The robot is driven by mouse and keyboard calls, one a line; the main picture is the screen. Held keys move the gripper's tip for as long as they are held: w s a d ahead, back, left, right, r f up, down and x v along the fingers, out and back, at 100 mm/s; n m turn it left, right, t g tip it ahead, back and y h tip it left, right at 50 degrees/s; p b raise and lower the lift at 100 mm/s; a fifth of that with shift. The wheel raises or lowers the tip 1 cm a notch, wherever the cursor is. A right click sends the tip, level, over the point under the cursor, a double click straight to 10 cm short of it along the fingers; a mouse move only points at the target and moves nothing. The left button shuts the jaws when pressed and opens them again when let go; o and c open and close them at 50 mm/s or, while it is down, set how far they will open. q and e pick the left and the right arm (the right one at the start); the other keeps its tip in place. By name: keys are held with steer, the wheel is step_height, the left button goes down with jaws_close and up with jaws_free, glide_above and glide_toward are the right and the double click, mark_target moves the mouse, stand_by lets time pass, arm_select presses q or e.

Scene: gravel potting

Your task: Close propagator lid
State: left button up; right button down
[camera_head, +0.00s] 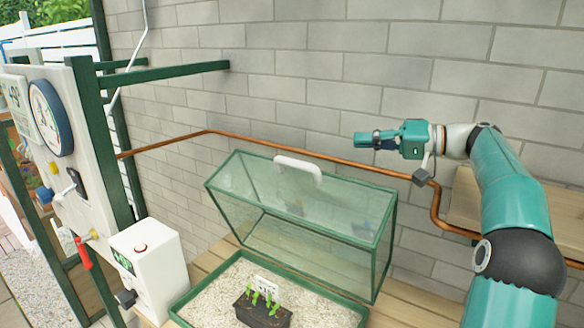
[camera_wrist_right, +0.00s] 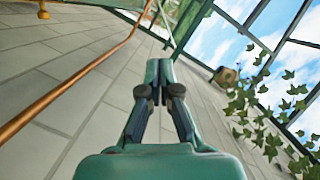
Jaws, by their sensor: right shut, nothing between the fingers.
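The propagator lid (camera_head: 300,222) is a clear box with a green frame and a white handle (camera_head: 298,168) on top. It is tilted up and open behind the propagator tray (camera_head: 192,297). The tray has a green rim and holds pale gravel and a dark pot of seedlings (camera_head: 262,308) with a white label. My right gripper (camera_head: 358,139) is up in the air, above and to the right of the handle, pointing left and apart from the lid. Its fingers are shut and empty; they also show in the right wrist view (camera_wrist_right: 160,72). My left gripper is not in view.
A copper pipe (camera_head: 250,138) runs along the grey brick wall behind the lid. A white box with a red button (camera_head: 150,265) stands left of the tray. A panel with a gauge (camera_head: 50,117) and green posts are at the left. A wooden shelf (camera_head: 465,200) is behind my right arm.

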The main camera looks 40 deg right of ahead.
glide_above(309, 177)
steer(key=d, duration=0.1)
steer(key=f, duration=0.3)
steer(key=shift+w+d+f, duration=0.1)
steer(key=shift+d+f, duration=0.05)
steer(key=shift+d, duration=0.05)
steer(key=shift+s+a+f, duration=0.2)
steer(key=shift+a+f, duration=0.25)
steer(key=shift+a, duration=0.2)
steer(key=shift+a, duration=0.1)
